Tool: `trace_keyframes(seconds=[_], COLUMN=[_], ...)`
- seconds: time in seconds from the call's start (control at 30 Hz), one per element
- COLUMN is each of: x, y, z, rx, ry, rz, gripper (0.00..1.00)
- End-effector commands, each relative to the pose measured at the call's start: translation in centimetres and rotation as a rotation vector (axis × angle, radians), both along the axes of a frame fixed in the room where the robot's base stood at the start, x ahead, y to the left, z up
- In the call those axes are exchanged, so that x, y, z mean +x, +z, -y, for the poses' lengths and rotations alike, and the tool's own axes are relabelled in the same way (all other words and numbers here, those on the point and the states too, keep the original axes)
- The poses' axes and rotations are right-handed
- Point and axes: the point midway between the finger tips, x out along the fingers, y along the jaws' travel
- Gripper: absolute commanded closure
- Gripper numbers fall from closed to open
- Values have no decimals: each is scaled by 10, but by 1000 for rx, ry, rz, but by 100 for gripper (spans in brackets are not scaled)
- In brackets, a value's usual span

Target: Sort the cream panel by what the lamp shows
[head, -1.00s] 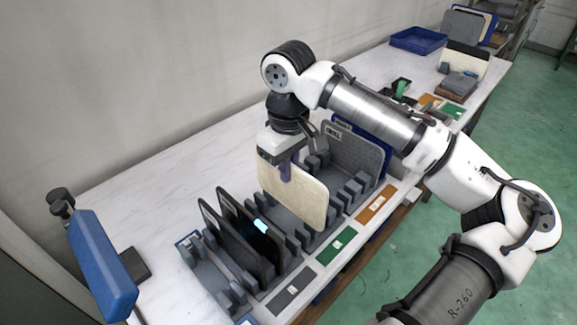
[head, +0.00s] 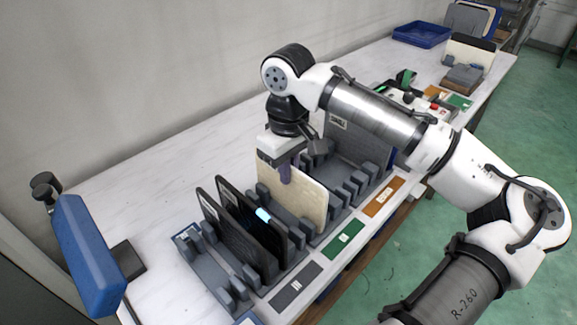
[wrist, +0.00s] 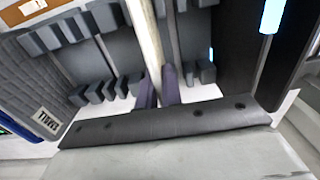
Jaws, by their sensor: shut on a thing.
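My gripper (head: 284,172) is shut on the top edge of the cream panel (head: 303,203). The panel hangs upright over the dark grey slotted rack, its lower edge among the rack's blocks near the green label (head: 343,240). I cannot tell whether it rests on the rack floor. In the wrist view the cream panel (wrist: 146,40) runs edge-on from between the purple fingers (wrist: 158,92). A pale cyan light (head: 263,215) glows on the black panel (head: 240,212) to the left. A small green light (head: 381,88) shows on a device at the back; I cannot tell which is the lamp.
Another dark panel (head: 218,225) stands in the rack's left part. A large grey panel (head: 350,135) stands at right, partly behind my arm. Orange (head: 383,197) and grey (head: 296,287) labels line the front edge. A blue bin (head: 421,34) sits far back.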

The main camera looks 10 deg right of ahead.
Motion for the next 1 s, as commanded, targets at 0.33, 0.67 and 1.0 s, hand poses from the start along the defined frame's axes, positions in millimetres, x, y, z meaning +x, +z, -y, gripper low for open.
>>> trace_keyframes(seconds=[0.33,0.67,1.0], x=[0,0,0], y=[-8,-9,-13], z=[0,0,0], rx=[-1,-1,-1], ry=[0,0,1], rz=[1,1,1], gripper=[100,100,100])
